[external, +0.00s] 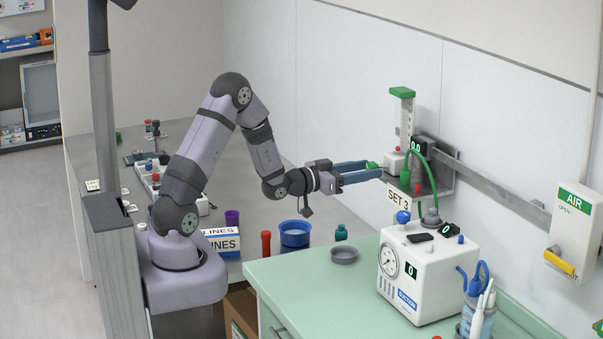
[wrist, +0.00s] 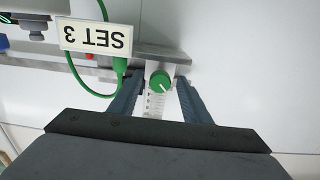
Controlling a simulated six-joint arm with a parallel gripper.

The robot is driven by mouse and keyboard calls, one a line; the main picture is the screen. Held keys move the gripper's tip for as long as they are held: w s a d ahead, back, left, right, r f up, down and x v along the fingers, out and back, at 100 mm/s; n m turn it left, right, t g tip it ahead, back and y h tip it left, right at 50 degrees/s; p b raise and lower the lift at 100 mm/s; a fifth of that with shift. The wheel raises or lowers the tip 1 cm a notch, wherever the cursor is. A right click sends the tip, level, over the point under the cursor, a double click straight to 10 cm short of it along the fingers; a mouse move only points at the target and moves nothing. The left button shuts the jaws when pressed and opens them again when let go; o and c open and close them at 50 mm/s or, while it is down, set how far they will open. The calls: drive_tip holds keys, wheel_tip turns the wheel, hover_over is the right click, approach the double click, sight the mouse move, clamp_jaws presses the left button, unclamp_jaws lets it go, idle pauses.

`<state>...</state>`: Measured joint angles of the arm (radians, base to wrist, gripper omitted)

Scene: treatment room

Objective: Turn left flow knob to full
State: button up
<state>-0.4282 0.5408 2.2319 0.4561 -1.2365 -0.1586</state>
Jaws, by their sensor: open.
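In the external view the knob (external: 371,165) is on the flowmeter's white body (external: 393,163), under a tube with a green cap (external: 402,92). My gripper (external: 376,169) is open with its blue fingers reaching to the knob. In the wrist view my gripper (wrist: 159,80) has one finger on each side of the knob, with gaps visible. A display (external: 416,146) beside the flowmeter reads 0.0.
A SET 3 sign (external: 397,198) hangs close to the fingers, also in the wrist view (wrist: 96,39). A green hose (external: 430,165) runs down beside the flowmeter. A wall rail (external: 490,178) extends right. A white suction unit (external: 420,275) stands on the green counter (external: 290,280) below.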

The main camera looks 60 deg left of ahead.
drive_tip(key=shift+w+p, duration=0.3)
drive_tip(key=shift+w, duration=0.75)
drive_tip(key=shift+c, duration=0.6)
drive_tip(key=c, duration=0.9)
drive_tip(key=shift+n+b, duration=0.75)
drive_tip(key=shift+n, duration=0.85)
drive_tip(key=o, duration=1)
drive_tip(key=shift+s, duration=0.15)
drive_tip(key=shift+s+b, duration=1.5)
drive_tip(key=shift+s, duration=2.05)
